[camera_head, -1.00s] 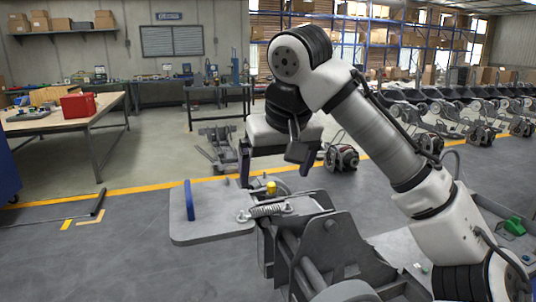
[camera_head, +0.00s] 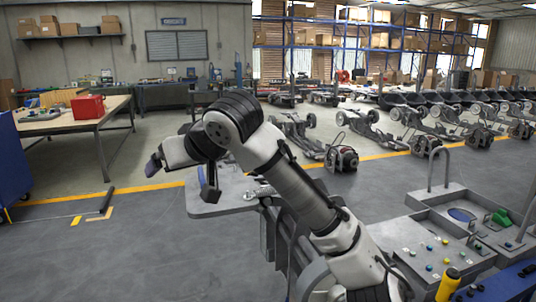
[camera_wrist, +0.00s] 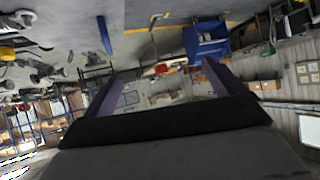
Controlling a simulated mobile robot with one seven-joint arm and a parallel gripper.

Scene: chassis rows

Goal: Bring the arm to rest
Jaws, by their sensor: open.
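My gripper (camera_head: 154,165) is raised at the left end of my folded white and black arm (camera_head: 295,190) in the head view. It points left, above the grey plate (camera_head: 205,208). In the wrist view my gripper (camera_wrist: 158,88) shows two purple fingers spread apart with nothing between them. The wrist view looks out across the room, tilted, with floor at the top and shelves below. My arm hides much of the grey plate and what stands on it.
A wooden table (camera_head: 70,122) with a red box (camera_head: 88,107) stands at left, beside a blue cabinet (camera_head: 15,165). A grey bench (camera_head: 405,240) with small coloured parts and a yellow bottle (camera_head: 448,284) is at right. Chassis rows stand behind. Floor at front left is clear.

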